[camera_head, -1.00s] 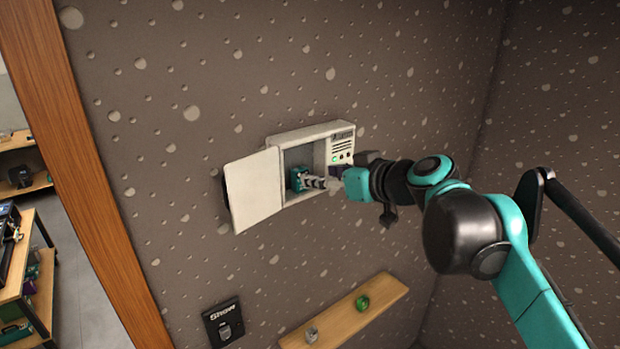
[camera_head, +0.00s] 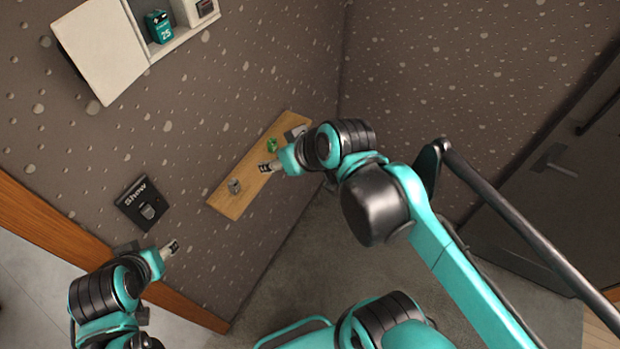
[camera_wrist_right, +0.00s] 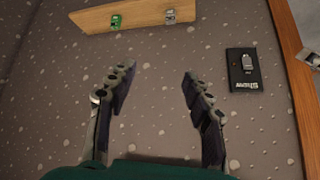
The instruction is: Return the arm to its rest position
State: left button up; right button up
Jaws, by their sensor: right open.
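My right gripper (camera_head: 268,166) is in front of the small wooden shelf in the head view, away from the wall cabinet. In the right wrist view its two fingers (camera_wrist_right: 155,90) stand wide apart with nothing between them. My left gripper (camera_head: 170,247) is at the lower left in the head view, below the Show panel. It is too small there to tell whether it is open or shut. The white wall cabinet (camera_head: 172,45) is cut off at the top edge. Its door (camera_head: 98,48) stands open, and a teal box marked 25 (camera_head: 158,27) sits inside.
The wooden shelf (camera_head: 232,205) holds a green object (camera_head: 272,144) and a grey object (camera_head: 234,186). The black Show panel (camera_head: 140,203) with a grey slider is on the wall; it also shows in the right wrist view (camera_wrist_right: 244,75). Open floor (camera_head: 300,270) lies below the shelf.

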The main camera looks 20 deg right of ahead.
jog(key=s+d+f+m+h, duration=0.2)
jog(key=s+d+f, duration=0.2)
jog(key=f, duration=0.4)
jog(key=shift+s+d+f+g+h, duration=0.3)
jog(key=shift+s+d+f+g, duration=0.1)
jog(key=shift+s, duration=0.25)
